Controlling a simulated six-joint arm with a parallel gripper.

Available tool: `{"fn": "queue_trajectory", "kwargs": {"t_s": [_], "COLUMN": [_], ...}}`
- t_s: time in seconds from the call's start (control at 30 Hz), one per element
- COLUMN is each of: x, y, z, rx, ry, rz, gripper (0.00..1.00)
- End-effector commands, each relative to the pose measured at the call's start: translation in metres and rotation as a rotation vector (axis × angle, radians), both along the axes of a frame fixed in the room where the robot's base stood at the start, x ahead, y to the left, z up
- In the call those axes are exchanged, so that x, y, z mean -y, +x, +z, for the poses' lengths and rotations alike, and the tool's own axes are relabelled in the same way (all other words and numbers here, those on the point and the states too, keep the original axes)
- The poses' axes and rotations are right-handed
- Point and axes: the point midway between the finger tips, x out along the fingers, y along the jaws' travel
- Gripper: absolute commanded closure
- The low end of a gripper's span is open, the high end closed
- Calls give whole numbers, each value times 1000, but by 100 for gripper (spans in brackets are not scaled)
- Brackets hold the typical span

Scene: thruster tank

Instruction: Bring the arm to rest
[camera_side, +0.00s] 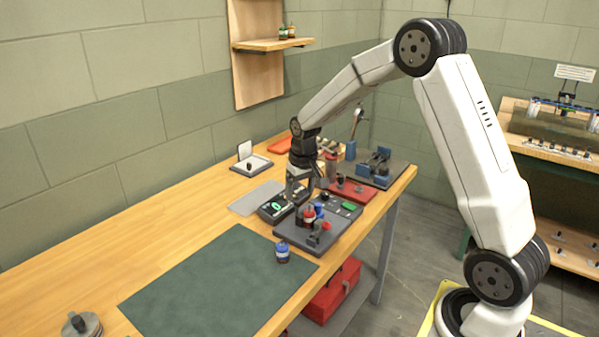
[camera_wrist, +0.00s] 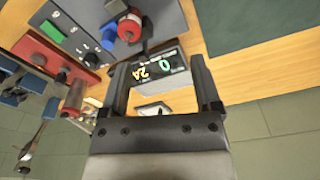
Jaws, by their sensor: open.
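My gripper (camera_side: 299,193) hangs pointing down over the workbench (camera_side: 150,240), close above the grey fixture plate and the small black display unit. In the wrist view my gripper (camera_wrist: 158,72) shows two dark fingers spread apart with nothing held between them. The black display unit (camera_wrist: 150,72) with lit green and yellow characters lies beyond the fingertips. The display unit (camera_side: 272,208) is beside the grey fixture plate (camera_side: 300,238) in the side view. A red-capped part (camera_side: 308,214) stands on that plate, partly close to the fingers. Whether the fingers touch anything cannot be told.
A dark green mat (camera_side: 215,285) covers the near bench, with a small blue-capped bottle (camera_side: 282,252) at its edge. A red tray (camera_side: 352,190) and a blue vise-like device (camera_side: 377,162) stand behind. A wall shelf (camera_side: 270,45) rises at the back. The mat is mostly clear.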

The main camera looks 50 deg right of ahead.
Motion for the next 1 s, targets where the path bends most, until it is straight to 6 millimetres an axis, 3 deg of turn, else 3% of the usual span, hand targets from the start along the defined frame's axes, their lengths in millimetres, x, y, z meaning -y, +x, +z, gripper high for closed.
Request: {"fn": "queue_trajectory", "kwargs": {"t_s": [0.2,0.6,0.8,1.0], "x": [-50,-120,-139,-145], "y": [-38,-126,-164,-179], "z": [5,2,-4,-7], "rx": [31,87,109,117], "ry": [-10,-21,-23,-25], "rz": [95,257,317,339], "gripper": [19,19,19,19]}}
